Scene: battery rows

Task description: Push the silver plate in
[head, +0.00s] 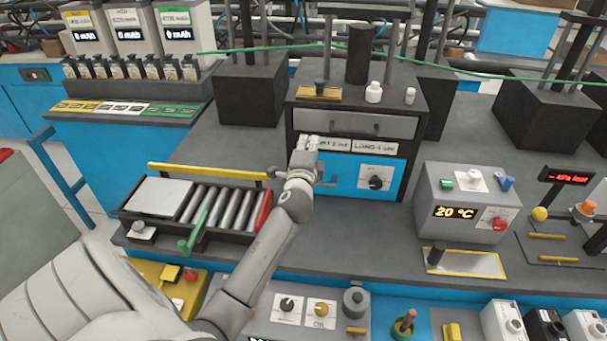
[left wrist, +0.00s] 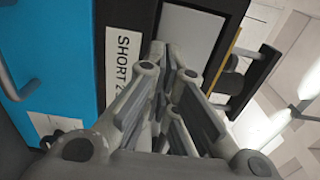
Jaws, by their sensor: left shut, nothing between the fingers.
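A silver plate (head: 350,123) with a dark handle is set in the upper front of the black and blue machine (head: 338,177). It also shows as a pale grey panel in the left wrist view (left wrist: 191,32). My left gripper (head: 308,142) is shut and empty at the plate's lower left end, beside the white labels (head: 374,147). In the left wrist view its fingers (left wrist: 172,62) point at the panel and cover part of it. I cannot tell whether they touch it. My right gripper is not in view.
A roller tray (head: 218,207) with a flat grey plate (head: 158,195) and a yellow bar (head: 207,171) lies left of my arm. A grey temperature box (head: 465,203) stands to the right. A black knob (head: 376,182) sticks out below the labels.

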